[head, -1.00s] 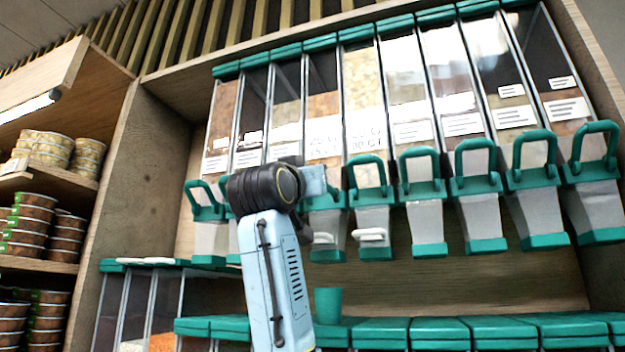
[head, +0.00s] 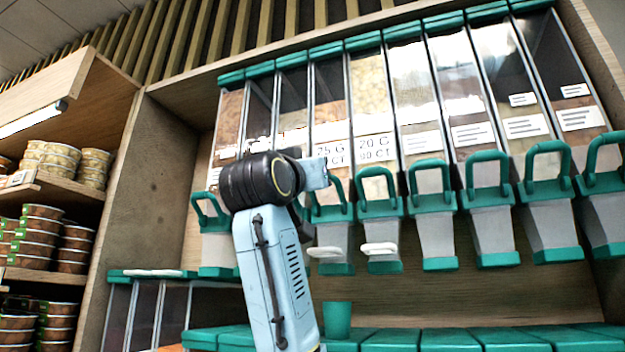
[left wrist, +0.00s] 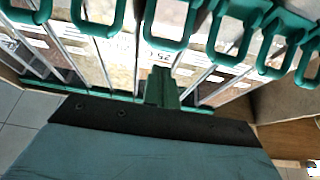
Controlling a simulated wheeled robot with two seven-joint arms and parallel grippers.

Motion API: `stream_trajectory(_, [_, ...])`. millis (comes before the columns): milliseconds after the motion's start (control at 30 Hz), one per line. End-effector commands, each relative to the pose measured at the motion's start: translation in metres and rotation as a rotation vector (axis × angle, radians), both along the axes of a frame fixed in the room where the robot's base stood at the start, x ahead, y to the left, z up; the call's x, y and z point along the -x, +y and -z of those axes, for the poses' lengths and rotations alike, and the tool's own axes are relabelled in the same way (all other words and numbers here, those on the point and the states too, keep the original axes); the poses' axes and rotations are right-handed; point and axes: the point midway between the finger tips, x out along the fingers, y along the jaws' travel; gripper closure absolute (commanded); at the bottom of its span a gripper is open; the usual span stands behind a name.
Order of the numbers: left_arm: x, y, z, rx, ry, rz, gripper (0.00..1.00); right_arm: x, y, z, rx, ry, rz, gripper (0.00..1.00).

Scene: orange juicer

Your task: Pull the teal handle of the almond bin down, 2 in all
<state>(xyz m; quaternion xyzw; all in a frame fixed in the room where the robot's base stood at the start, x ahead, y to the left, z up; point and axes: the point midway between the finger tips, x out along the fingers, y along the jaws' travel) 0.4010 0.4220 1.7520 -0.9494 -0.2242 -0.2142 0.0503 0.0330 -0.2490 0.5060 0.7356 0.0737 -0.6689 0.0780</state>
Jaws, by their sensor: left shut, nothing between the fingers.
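A row of clear dispenser bins with teal handles hangs on the wall shelf. No readable name shows which is the almond bin. Two middle bins carry large number labels, one starting "25" and one starting "20"; their handles (head: 341,198) and (head: 379,190) stand up, and a white piece sticks out below each. My left gripper is mostly hidden behind my wrist in the head view, with a pale blue part (head: 314,173) beside the "25" bin's handle. In the left wrist view the gripper (left wrist: 163,85) is shut and empty, below a teal handle (left wrist: 168,25); contact cannot be told.
A teal cup (head: 337,319) stands under the bins on the teal lids (head: 390,341) of a lower row. Stacked round tubs (head: 50,235) fill shelves at the left. A wooden side panel (head: 150,180) separates them from the bins.

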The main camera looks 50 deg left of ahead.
Motion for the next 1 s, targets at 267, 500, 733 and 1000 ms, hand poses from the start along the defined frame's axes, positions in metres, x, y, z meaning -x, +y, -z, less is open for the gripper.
stream_trajectory(267, [0.043,-0.022,0.029,-0.003,-0.005,0.0,1.0,0.0,0.0,0.023,0.0,0.001,0.0,0.26])
stream_trajectory(500, [0.054,-0.027,0.035,-0.003,-0.003,0.0,1.0,0.0,0.0,0.025,0.0,0.001,0.0,0.26])
stream_trajectory(733, [0.054,-0.027,0.035,-0.003,-0.003,0.0,1.0,0.001,0.0,0.025,0.0,0.002,0.0,0.26])
stream_trajectory(1000, [0.054,-0.027,0.035,-0.003,-0.003,0.0,1.0,0.001,0.0,0.025,0.0,0.002,0.0,0.26])
